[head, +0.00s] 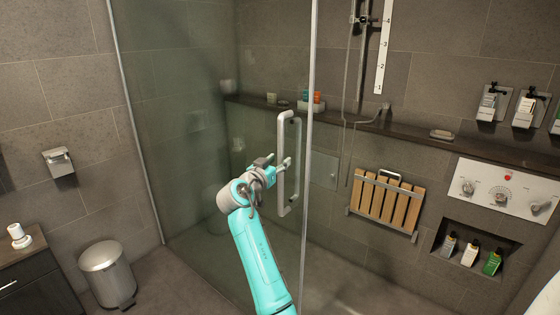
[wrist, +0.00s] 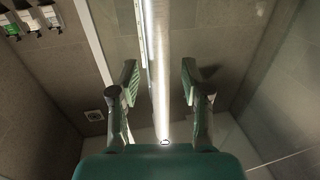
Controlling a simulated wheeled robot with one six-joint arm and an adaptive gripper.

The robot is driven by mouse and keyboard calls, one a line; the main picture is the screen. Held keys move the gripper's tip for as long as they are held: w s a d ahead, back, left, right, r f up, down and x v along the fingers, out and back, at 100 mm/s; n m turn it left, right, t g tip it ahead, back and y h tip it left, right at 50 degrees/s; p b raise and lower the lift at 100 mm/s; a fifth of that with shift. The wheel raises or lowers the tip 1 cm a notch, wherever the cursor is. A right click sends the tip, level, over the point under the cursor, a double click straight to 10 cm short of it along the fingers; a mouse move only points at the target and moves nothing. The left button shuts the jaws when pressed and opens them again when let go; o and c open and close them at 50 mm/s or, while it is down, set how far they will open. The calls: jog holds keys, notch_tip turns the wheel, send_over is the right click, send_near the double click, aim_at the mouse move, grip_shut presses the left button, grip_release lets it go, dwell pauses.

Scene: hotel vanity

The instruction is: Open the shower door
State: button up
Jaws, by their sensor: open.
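The shower door (head: 190,110) is a tinted glass panel with a bright vertical edge, upright in the middle of the head view. Its long pale D-shaped handle (head: 282,195) stands upright near that edge. My gripper (head: 278,162) is open at mid-height of the handle, with its fingertips close by it. In the wrist view my gripper (wrist: 160,84) shows both fingers apart, with a bright vertical bar running between them. I cannot tell whether that bar is the handle or the door edge, or whether a finger touches it.
A wooden fold-down seat (head: 385,205), a control panel (head: 505,190) and a niche with bottles (head: 470,252) are on the shower wall. A ledge (head: 350,118) runs along the back. A bin (head: 107,272) and a dark cabinet (head: 35,280) stand at left. Open floor lies between bin and door.

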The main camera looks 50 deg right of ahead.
jog(key=v, duration=1)
